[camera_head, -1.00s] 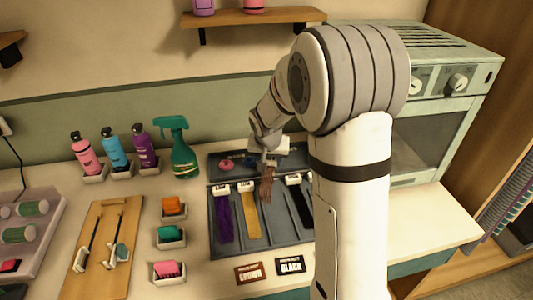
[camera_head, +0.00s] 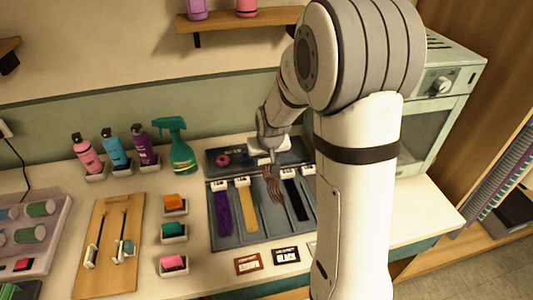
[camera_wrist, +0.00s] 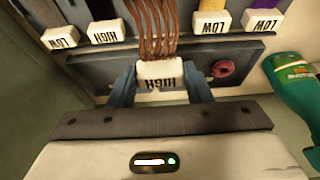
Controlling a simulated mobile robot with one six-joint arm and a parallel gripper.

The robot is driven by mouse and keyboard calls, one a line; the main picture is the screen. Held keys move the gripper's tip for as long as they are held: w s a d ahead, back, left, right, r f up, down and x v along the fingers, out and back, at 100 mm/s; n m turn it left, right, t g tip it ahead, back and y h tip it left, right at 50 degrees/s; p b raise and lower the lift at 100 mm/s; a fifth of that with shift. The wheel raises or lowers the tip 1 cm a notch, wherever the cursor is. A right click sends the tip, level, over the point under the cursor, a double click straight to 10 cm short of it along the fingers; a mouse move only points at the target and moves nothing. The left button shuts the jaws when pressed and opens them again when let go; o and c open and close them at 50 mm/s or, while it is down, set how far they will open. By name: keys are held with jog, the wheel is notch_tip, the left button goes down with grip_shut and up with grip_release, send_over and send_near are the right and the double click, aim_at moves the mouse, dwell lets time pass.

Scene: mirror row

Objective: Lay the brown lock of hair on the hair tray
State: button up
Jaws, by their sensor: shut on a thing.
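The brown lock of hair (camera_head: 271,186) hangs from its white HIGH clip, which is between my gripper's jaws (camera_wrist: 160,84). My gripper (camera_head: 268,152) is shut on this clip, over the back part of the grey hair tray (camera_head: 262,237). The strands (camera_wrist: 152,28) fan out toward the tray's front, between the yellow lock (camera_head: 247,207) and the black lock (camera_head: 295,199). I cannot tell whether they touch the tray. The purple lock (camera_head: 222,213) lies at the tray's left. My arm hides the tray's right end; another LOW clip (camera_wrist: 60,37) shows there in the wrist view.
A pink ring (camera_wrist: 226,68) lies at the tray's back. A green spray bottle (camera_head: 178,150) stands at its back left. Small holders with orange, teal and pink blocks (camera_head: 173,263) line its left side. BROWN (camera_head: 248,263) and BLACK (camera_head: 286,255) cards lie in front.

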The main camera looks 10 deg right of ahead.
notch_tip(320, 180, down, 6)
jog(key=b, duration=0.4)
jog(key=shift+f+b, duration=0.9)
jog(key=shift+f, duration=0.1)
jog(key=shift+f, duration=0.15)
jog(key=o, duration=1.3)
jog(key=shift+r+p, duration=1.7)
jog(key=shift+r, duration=1.6)
jog(key=shift+s+r, duration=0.1)
jog(key=shift+r, duration=0.1)
